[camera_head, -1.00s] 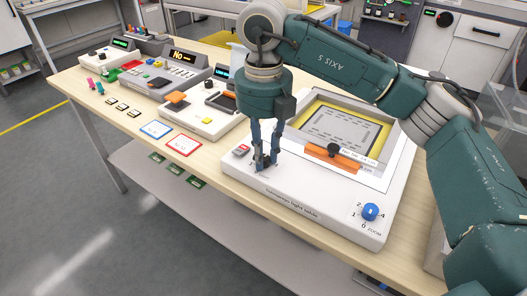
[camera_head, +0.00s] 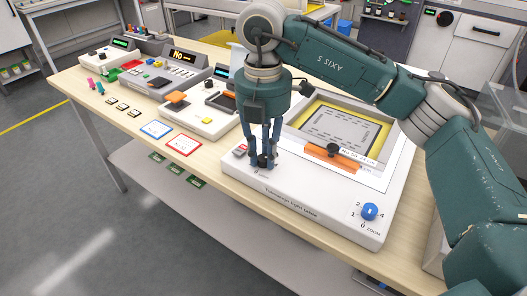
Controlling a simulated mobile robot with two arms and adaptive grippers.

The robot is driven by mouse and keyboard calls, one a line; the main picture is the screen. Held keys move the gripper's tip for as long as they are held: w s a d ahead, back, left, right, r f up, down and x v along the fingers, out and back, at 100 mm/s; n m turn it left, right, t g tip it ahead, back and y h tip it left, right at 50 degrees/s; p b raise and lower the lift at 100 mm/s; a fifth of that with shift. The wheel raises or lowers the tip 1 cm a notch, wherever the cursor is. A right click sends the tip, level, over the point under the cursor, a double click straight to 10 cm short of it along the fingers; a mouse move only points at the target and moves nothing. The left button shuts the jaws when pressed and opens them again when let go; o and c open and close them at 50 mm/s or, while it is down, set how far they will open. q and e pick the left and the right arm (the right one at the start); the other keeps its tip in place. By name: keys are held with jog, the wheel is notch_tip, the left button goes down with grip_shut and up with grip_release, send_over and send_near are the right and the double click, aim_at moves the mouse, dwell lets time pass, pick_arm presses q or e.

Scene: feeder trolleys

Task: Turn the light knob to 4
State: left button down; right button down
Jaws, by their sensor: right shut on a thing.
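The white inspection device (camera_head: 320,221) stands on the near right part of the wooden table. My right gripper (camera_head: 262,162) points down at the front left corner of the device, beside a small red switch (camera_head: 240,150). It is shut on the light knob, which is mostly hidden between the dark fingertips. The scale and the pointer of the knob are too covered and small to read. A blue zoom knob (camera_head: 370,211) with numbers around it sits at the device's front right corner. My left gripper is out of view.
An orange bar with a black knob (camera_head: 333,150) lies across the device near my right fingers. A yellow-edged frame (camera_head: 378,137) is behind it. Blue (camera_head: 156,130) and red (camera_head: 183,146) outlined cards and other devices lie to the left.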

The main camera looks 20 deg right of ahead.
aim_at(262, 158)
jog(key=shift+m, duration=0.7)
jog(key=c, duration=1.5)
grip_release()
jog(key=shift+c, duration=0.2)
jog(key=shift+a, duration=0.1)
notch_tip(262, 158, up, 12)
